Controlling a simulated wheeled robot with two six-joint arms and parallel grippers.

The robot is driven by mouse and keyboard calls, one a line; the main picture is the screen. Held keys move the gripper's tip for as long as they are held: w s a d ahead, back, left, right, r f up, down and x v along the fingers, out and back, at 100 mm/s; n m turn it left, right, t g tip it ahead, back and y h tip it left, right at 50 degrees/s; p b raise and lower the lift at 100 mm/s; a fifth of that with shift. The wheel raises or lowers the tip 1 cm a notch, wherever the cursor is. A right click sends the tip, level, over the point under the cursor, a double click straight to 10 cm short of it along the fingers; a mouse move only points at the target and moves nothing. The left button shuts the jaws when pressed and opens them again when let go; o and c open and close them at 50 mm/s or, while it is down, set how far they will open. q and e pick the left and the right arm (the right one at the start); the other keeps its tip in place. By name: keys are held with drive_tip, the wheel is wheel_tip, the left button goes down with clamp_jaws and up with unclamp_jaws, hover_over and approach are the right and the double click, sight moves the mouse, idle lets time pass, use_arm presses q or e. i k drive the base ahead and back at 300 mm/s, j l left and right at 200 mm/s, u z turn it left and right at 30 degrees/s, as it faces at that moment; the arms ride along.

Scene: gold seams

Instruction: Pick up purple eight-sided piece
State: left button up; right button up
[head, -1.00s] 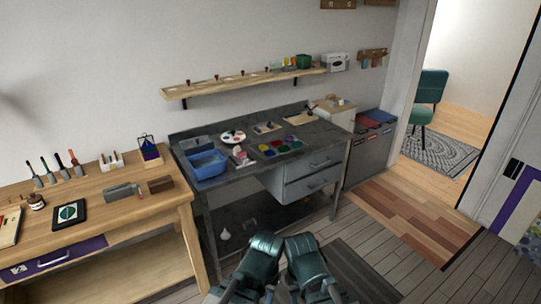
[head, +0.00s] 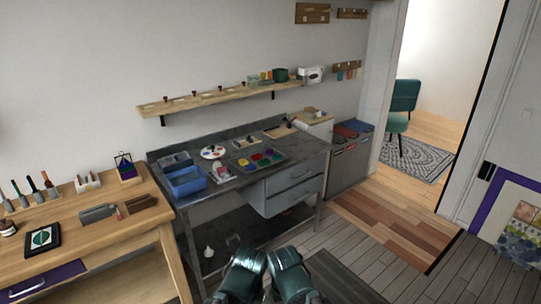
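I cannot make out a purple eight-sided piece in the head view. A tray of colored spots (head: 236,164) lies on the dark metal workbench (head: 225,195); its spots are too small to tell their shapes. Two teal parts of my arms show at the bottom middle, in front of the workbench and apart from everything on it. My gripper fingers do not show.
A wooden table (head: 75,237) with tools stands at left, holding a dark card with a green shape (head: 41,238). A blue bin (head: 187,182) sits on the workbench. A wall shelf (head: 215,97) hangs above. Wooden floor (head: 400,262) is clear toward the doorway at right.

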sight(268, 152)
drive_tip(key=i+l, duration=0.35)
drive_tip(key=i, duration=0.25)
drive_tip(key=i+l, duration=0.4)
drive_tip(key=i, duration=0.15)
drive_tip(key=i+l, duration=0.35)
drive_tip(key=i, duration=0.25)
drive_tip(key=i+l, duration=0.35)
drive_tip(key=i, duration=0.2)
drive_tip(key=i+u, duration=0.05)
